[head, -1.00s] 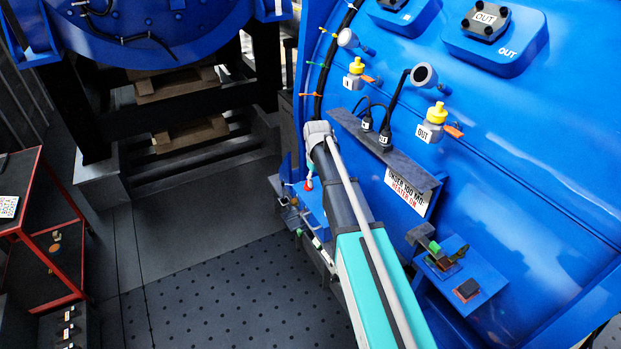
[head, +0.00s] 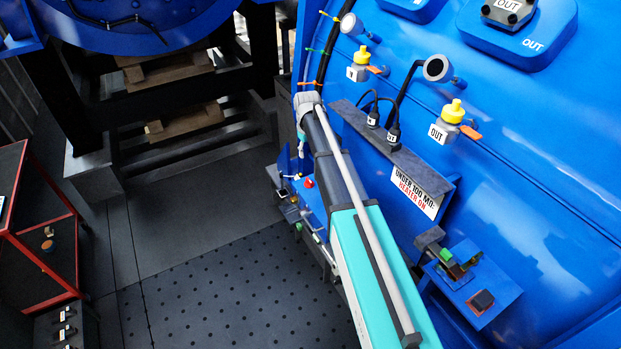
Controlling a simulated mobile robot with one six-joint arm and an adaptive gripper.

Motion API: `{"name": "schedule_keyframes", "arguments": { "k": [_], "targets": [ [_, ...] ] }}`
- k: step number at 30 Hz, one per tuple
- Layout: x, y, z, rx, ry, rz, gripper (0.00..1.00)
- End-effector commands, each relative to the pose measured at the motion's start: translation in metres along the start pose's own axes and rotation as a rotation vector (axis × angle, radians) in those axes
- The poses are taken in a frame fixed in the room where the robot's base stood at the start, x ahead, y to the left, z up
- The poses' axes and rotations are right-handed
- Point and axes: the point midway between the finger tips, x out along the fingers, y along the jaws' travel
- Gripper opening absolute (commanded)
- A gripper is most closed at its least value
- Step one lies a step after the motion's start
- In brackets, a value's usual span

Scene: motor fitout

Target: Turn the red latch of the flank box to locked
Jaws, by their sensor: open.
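A small red part (head: 308,183), likely the red latch, shows on a blue box-like ledge (head: 316,200) low on the left flank of the big blue vessel. It is too small to tell which way it is turned. My arm passes just to the right of it and covers part of the ledge. The far joint of my arm is up by the dark cable on the vessel's edge.
A blue bracket with small blocks (head: 468,280) is lower right. A red-framed cart (head: 50,235) stands left. The perforated floor (head: 215,285) between is clear.

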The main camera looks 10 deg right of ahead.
Motion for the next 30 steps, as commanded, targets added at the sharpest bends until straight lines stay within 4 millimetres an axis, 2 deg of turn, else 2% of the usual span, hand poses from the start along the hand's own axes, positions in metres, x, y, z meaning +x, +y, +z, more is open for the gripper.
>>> {"name": "schedule_keyframes", "arguments": {
  "k": [14,30],
  "targets": [
    [0.009,0.007,0.002,0.01,0.0,0.0,0.5],
    [0.048,0.008,0.003,0.011,0.0,0.0,0.5]
  ]
}}
